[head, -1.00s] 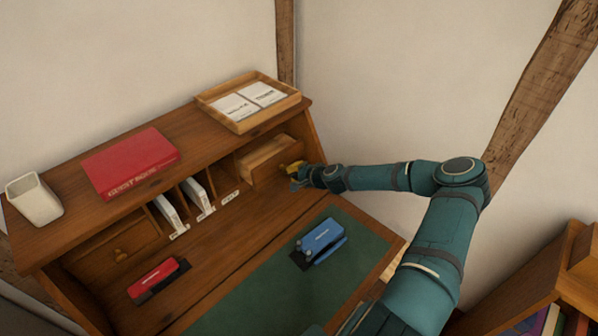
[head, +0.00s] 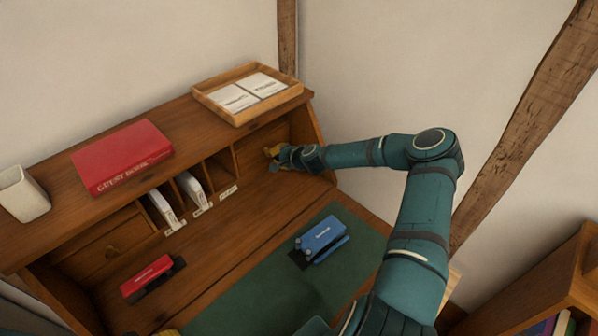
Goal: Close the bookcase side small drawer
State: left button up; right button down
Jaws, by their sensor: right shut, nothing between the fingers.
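The bookcase side small drawer (head: 256,139) is the wooden one at the right end of the desk's upper section, on the side towards the bookcase. Its front now looks level with the surrounding frame, with no drawer side showing. My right gripper (head: 272,153) is shut and empty, with its yellow fingertips at the drawer front. It hides part of the front, including any knob. A small yellowish piece at the bottom edge may be the tip of my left gripper (head: 168,332); its jaws cannot be made out.
A wooden tray with cards (head: 212,100), a red guest book (head: 122,157) and a white cup (head: 22,195) stand on the desk top. A red stapler (head: 150,274) and a blue hole punch (head: 321,239) lie below. A bookcase (head: 540,285) stands lower right.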

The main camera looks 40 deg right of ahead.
jog(key=shift+w+d+r, duration=0.1)
jog(key=shift+r, duration=0.1)
jog(key=a+v, duration=0.1)
jog(key=v, duration=1.1)
jog(key=shift+d, duration=0.4)
jog(key=shift+f, duration=0.25)
